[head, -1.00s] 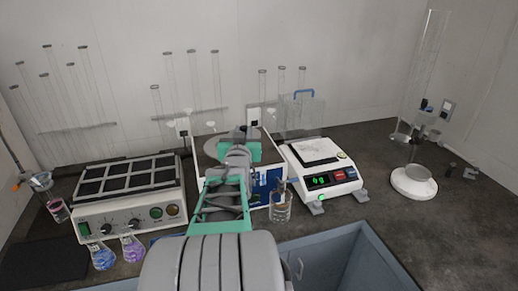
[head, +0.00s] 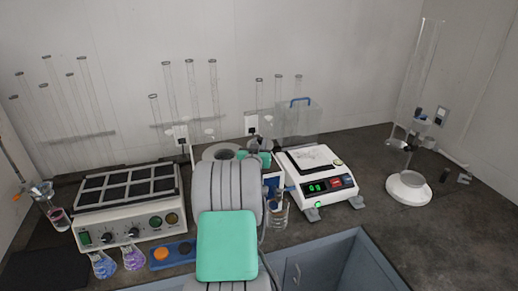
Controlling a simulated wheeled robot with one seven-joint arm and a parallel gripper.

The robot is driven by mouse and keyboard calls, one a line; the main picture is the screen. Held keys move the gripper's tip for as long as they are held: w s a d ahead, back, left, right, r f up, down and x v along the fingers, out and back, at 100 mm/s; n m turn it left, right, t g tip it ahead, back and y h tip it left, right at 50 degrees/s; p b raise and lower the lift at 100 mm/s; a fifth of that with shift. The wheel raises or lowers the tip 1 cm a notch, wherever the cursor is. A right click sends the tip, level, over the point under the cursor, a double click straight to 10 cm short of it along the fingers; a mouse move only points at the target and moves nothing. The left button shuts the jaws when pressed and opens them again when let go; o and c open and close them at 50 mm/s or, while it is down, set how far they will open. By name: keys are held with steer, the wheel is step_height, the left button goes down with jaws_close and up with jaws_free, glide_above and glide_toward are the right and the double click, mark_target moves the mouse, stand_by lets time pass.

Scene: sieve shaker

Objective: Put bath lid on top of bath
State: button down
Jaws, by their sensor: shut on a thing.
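The white bath (head: 272,184) stands mid-bench, largely hidden by my arm. A strip of its front with a blue panel shows at the right of the arm. A pale round ring (head: 220,153) shows at its top, left of the arm; I cannot tell whether this is part of the bath or of the lid. My gripper (head: 258,158), with teal-green parts, is at the bath's back right, mostly hidden behind my arm. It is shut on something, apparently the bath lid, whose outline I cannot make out. Whether the lid touches the bath is hidden.
A white block heater (head: 125,232) stands at the left, with blue and purple flasks in front. A balance (head: 322,186) and a beaker (head: 279,213) stand close at the right. A clear box (head: 298,122) with a blue handle is behind.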

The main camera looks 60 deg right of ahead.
step_height(320, 180, down, 3)
steer(key=shift+r+p, duration=0.1)
steer(key=shift+p, duration=0.65)
steer(key=shift+f+b, duration=0.3)
steer(key=shift+f, duration=0.05)
steer(key=c, duration=1.2)
jaws_free()
steer(key=shift+c, duration=0.2)
